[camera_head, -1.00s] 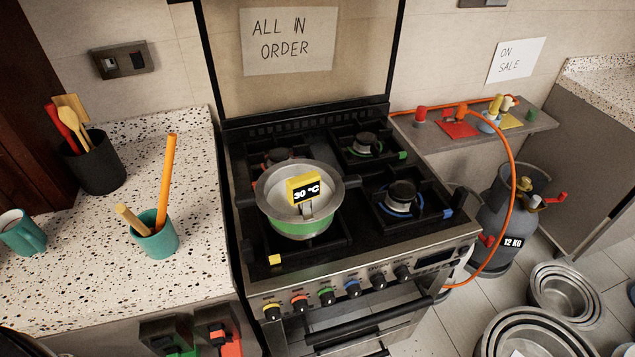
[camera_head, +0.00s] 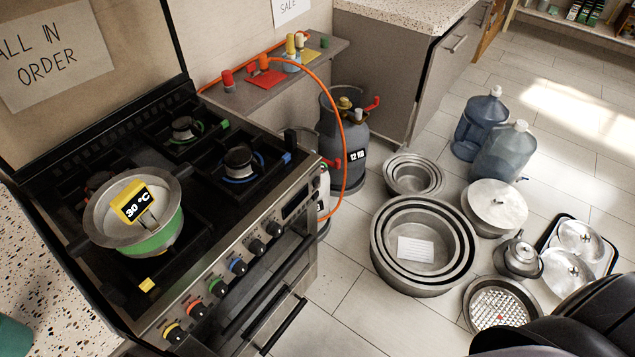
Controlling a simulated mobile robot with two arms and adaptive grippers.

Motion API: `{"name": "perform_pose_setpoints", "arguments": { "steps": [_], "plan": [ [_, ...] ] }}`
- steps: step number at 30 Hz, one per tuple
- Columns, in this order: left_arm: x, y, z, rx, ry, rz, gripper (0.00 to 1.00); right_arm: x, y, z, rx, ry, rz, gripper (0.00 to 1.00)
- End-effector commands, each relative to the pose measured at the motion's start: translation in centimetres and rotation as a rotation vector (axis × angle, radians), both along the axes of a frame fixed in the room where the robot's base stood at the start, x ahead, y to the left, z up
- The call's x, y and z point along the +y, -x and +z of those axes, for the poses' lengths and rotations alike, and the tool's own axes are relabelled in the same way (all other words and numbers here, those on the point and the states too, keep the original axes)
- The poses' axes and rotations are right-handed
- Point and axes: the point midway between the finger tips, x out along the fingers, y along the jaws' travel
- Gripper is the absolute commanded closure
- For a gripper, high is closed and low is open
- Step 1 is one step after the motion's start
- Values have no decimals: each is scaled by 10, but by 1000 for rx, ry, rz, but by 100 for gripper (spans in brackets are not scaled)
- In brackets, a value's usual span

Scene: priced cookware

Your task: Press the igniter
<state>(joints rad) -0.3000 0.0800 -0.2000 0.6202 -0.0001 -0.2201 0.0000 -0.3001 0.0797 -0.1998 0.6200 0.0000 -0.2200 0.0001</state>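The black gas stove (camera_head: 185,215) fills the left of the head view. Its front panel has a row of knobs, including a yellow-marked knob (camera_head: 174,333), a red one (camera_head: 197,310), a green one (camera_head: 218,287) and a blue one (camera_head: 237,267). Two plain black knobs (camera_head: 256,247) and a dark display (camera_head: 297,203) are to their right. I cannot make out a separate igniter button. A pot (camera_head: 160,238) with a green band and a yellow "30 °C" thermometer (camera_head: 131,201) stands on the front left burner; no flame shows. Neither gripper is in view.
A gas cylinder (camera_head: 343,153) with an orange hose (camera_head: 341,114) stands beyond the stove. Nested pans (camera_head: 425,242), a lidded pot (camera_head: 493,206) and water bottles (camera_head: 506,155) stand on the floor at right. Dark parts, probably my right arm, fill the lower right corner.

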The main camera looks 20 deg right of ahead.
Motion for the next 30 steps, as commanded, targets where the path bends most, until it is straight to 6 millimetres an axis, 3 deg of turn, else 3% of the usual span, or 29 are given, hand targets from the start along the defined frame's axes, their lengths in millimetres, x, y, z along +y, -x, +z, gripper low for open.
{"name": "perform_pose_setpoints", "arguments": {
  "steps": [8,30],
  "plan": [
    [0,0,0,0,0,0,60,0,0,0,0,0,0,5],
    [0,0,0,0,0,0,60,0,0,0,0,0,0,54]
  ]
}}
